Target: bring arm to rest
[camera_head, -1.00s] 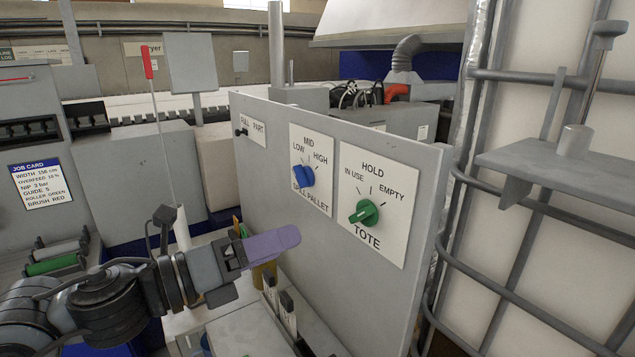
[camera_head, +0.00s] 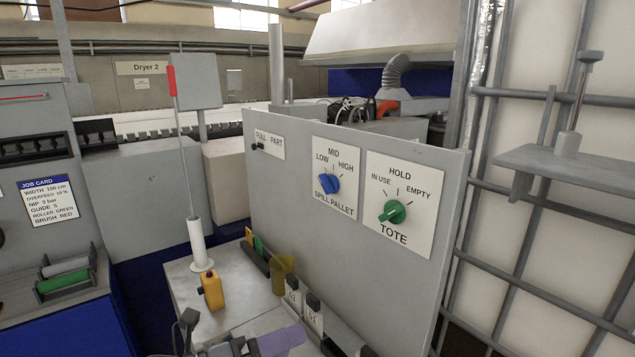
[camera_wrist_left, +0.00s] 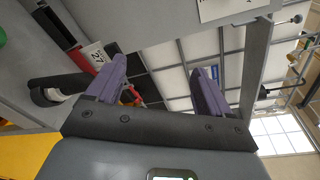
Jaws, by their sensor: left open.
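My left gripper (camera_head: 280,342) is at the bottom edge of the head view, low in front of the grey panel, with only a purple finger and part of the wrist showing. In the left wrist view its two purple fingers (camera_wrist_left: 155,90) stand wide apart with nothing between them. The grey upright panel (camera_head: 290,190) carries a blue spill pallet knob (camera_head: 329,184) and a green tote knob (camera_head: 393,212); the gripper is below them and apart from both. My right gripper is not in view.
A bench (camera_head: 185,290) below the panel holds a yellow handheld device (camera_head: 212,291), a white stand with a red-tipped rod (camera_head: 199,245) and small labelled items (camera_head: 312,313). A caged white tote (camera_head: 550,230) stands at right. A job card (camera_head: 48,201) hangs at left.

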